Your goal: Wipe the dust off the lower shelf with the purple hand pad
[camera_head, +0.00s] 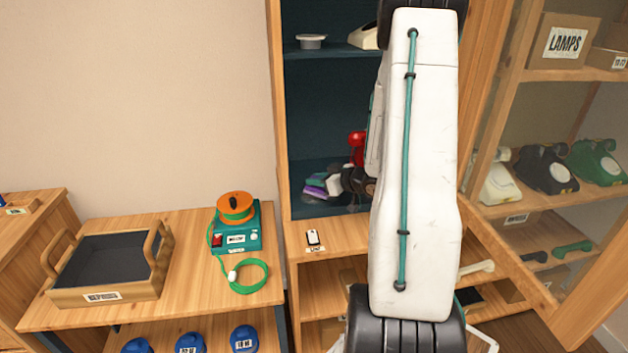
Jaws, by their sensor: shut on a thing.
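The purple hand pad (315,190) is inside the tall dark-teal cabinet, at the lower shelf (301,206). It has a purple body with a teal part on top. My gripper (331,184) is shut on the pad and comes in from the right. My white arm link covers the right part of the cabinet and much of the wrist. I cannot tell whether the pad touches the shelf. Dust is hard to make out; a faint greyish patch shows on the shelf near the arm.
A red object (357,147), partly hidden, is close behind my gripper. The cabinet's upper shelf (322,53) holds a grey bowl (311,41) and a cream phone (366,35). A glass door (592,296) stands open at right. A tray (100,297) and teal device (238,236) occupy the left bench.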

